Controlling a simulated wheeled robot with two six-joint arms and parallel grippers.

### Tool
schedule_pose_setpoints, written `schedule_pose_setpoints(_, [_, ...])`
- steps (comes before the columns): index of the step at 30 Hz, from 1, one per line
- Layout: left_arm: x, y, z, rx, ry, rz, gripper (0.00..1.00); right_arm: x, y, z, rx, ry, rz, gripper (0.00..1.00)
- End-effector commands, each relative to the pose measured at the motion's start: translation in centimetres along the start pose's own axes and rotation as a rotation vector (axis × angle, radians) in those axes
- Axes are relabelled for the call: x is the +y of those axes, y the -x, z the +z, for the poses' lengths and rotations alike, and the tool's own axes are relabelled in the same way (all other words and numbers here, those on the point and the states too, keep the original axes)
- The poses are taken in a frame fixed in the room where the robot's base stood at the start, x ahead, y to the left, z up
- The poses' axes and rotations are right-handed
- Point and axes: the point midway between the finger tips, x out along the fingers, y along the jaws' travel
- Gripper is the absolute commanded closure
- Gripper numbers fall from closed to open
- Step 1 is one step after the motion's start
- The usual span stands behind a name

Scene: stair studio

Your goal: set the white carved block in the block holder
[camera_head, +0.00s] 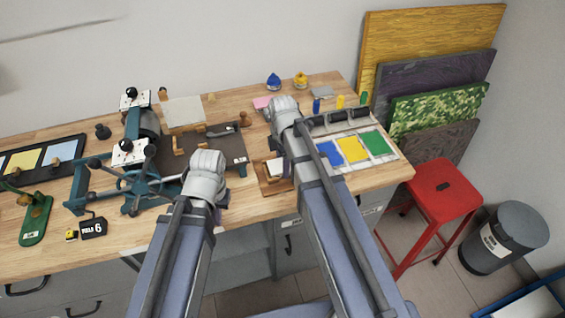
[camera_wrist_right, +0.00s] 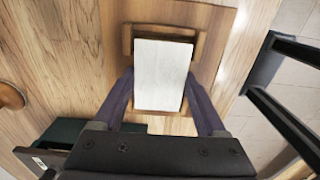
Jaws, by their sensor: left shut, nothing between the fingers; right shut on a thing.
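The white carved block (camera_wrist_right: 162,75) is between the fingers of my right gripper (camera_wrist_right: 162,105), which is shut on it. The block holder (camera_wrist_right: 214,50) is a wooden plate with raised rails, directly under and around the block in the right wrist view. I cannot tell whether the block touches its base. In the head view, the block (camera_head: 275,168) and holder (camera_head: 268,187) show just left of my right arm, which hides the right gripper. My left gripper (camera_head: 224,199) is mostly hidden by its own arm. It is shut and empty, left of the holder at the table's front edge.
A teal press with a spoked wheel (camera_head: 143,186) and dark bed (camera_head: 222,152) stands left of the holder. A tray of blue, yellow and green pads (camera_head: 352,149) lies to the right. A roller (camera_head: 335,117) lies behind it. A red stool (camera_head: 443,187) stands beside the table.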

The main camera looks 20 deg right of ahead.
Motion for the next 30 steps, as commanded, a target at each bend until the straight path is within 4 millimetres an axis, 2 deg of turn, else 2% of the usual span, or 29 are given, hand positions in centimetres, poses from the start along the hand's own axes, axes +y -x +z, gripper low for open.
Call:
schedule_pose_setpoints(14, [0.02,-0.24,-0.01,0.000,0.000,0.000,1.00,0.00,-0.24,0.00,0.000,0.000,0.000,0.84])
schedule_pose_setpoints(15, [0.02,-0.24,-0.01,0.000,0.000,0.000,1.00,0.00,-0.24,0.00,0.000,0.000,0.000,0.24])
schedule_pose_setpoints(21, [0.02,-0.24,-0.01,0.000,0.000,0.000,1.00,0.00,-0.24,0.00,0.000,0.000,0.000,0.01])
schedule_pose_setpoints(30, [0.01,-0.13,-0.01,0.000,0.000,0.000,1.00,0.00,-0.13,0.00,0.000,0.000,0.000,0.00])
